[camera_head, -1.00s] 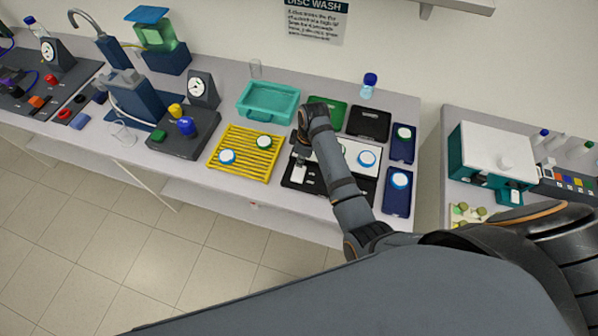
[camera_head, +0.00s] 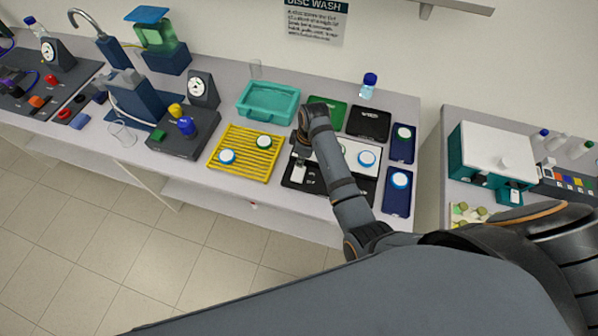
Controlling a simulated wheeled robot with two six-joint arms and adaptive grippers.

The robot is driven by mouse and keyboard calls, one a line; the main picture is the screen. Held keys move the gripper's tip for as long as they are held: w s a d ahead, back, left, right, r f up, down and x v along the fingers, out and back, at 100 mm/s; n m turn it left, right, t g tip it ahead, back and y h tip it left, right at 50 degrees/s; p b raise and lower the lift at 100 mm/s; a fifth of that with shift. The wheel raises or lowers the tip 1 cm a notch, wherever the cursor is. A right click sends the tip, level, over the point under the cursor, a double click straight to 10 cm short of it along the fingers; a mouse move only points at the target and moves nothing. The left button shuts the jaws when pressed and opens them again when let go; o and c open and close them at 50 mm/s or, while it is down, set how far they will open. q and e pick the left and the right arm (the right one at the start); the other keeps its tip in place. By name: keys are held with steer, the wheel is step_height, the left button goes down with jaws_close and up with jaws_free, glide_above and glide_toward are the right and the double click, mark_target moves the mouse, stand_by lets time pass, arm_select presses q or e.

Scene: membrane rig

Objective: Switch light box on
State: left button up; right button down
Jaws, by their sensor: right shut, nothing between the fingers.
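The light box (camera_head: 371,183) is a black unit with a white panel, lying on the bench right of the yellow rack. My right gripper (camera_head: 299,170) points down at the box's left part, shut and empty, beside a small pale part there. My right forearm crosses over the box and hides some of its middle. I cannot tell whether the fingertips touch the box or whether its panel is lit. My left gripper is out of view.
A yellow slatted rack (camera_head: 243,171) with two discs stands left of the box. Behind are a teal tray (camera_head: 268,118), a green plate (camera_head: 337,110) and a black pad (camera_head: 370,131). Blue disc holders (camera_head: 397,205) stand to the right. A blue-capped bottle (camera_head: 368,88) stands at the back.

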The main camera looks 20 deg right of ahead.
steer(key=shift+f+b, duration=0.4)
steer(key=shift+f, duration=0.75)
steer(key=shift+r, duration=0.1)
step_height(320, 180, up, 2)
steer(key=shift+r+p, duration=0.25)
steer(key=shift+p, duration=0.85)
steer(key=shift+r, duration=2.2)
